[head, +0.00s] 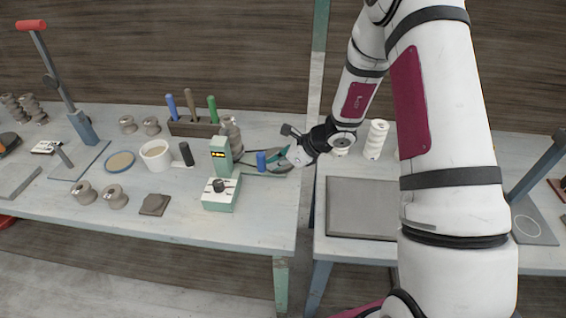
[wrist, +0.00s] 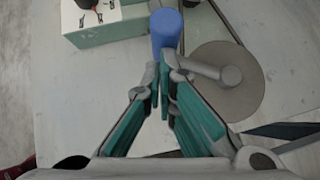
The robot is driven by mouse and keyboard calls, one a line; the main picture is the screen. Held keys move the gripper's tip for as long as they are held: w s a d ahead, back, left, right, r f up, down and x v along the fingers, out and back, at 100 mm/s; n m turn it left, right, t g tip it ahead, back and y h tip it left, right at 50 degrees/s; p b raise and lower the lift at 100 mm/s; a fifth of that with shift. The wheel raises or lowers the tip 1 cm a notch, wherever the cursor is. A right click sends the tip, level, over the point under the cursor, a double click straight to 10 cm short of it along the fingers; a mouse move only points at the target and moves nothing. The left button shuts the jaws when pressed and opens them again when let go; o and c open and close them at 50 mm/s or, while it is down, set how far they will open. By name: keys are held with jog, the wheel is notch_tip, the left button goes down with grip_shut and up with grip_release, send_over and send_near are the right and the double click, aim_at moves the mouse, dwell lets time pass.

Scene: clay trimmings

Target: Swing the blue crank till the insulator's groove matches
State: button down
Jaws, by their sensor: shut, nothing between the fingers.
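The crank's blue handle (head: 261,160) stands upright beside the green column at the right part of the left bench. In the wrist view the blue handle (wrist: 166,28) is just beyond my fingertips, and a grey crank arm (wrist: 205,69) lies near a round grey disc (wrist: 235,100). My gripper (head: 275,160) is shut and empty, its teal fingers (wrist: 160,85) together close to the handle; I cannot tell if they touch it. A grey-brown ribbed insulator (head: 231,132) stands behind the green column, partly hidden. Its groove is too small to make out.
A green column with a small lit display (head: 220,153) and a green control box with a black knob (head: 221,193) stand left of the crank. A tool rack (head: 194,128), white pot (head: 156,153) and several clay pieces stand farther left. The bench's front right is clear.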

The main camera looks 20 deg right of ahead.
aim_at(264, 162)
jog(key=shift+w+a+b, duration=0.2)
jog(key=shift+w+a, duration=0.25)
jog(key=shift+a, duration=0.2)
jog(key=shift+w+a+b, duration=0.15)
jog(key=shift+w+a, duration=0.3)
jog(key=shift+a, duration=0.2)
jog(key=shift+d, duration=0.1)
